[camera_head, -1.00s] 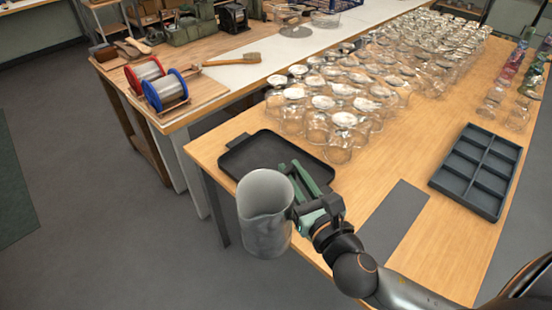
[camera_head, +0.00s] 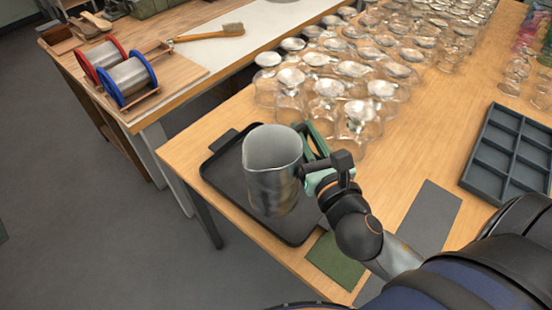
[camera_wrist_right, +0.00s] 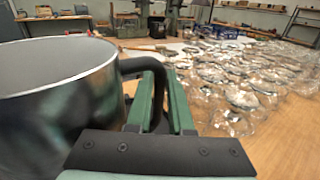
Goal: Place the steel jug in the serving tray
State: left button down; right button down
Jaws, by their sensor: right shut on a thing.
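The steel jug (camera_head: 272,172) is upright in the middle of the head view, in front of the dark serving tray (camera_head: 222,180). My right gripper (camera_head: 314,152) is shut on the jug's handle at its right side. In the right wrist view the jug (camera_wrist_right: 60,95) fills the left side, and its black handle (camera_wrist_right: 138,68) runs to the green fingers (camera_wrist_right: 165,100). The jug overlaps the tray in the picture; I cannot tell whether its base touches the tray. The jug hides part of the tray. My left gripper is not in view.
Many upside-down glasses (camera_head: 328,105) crowd the table behind the tray. A dark compartment tray (camera_head: 510,155) sits at the right. A grey mat (camera_head: 430,215) and a green mat (camera_head: 335,262) lie near the front. Wire spools (camera_head: 125,75) and a brush (camera_head: 210,33) lie on the other bench.

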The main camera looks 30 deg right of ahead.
jog(key=w+d+f+b, duration=0.5)
jog(key=w+d+f, duration=0.1)
jog(key=w+f, duration=0.6)
jog(key=shift+f, duration=0.45)
jog(key=c, duration=0.8)
grip_release()
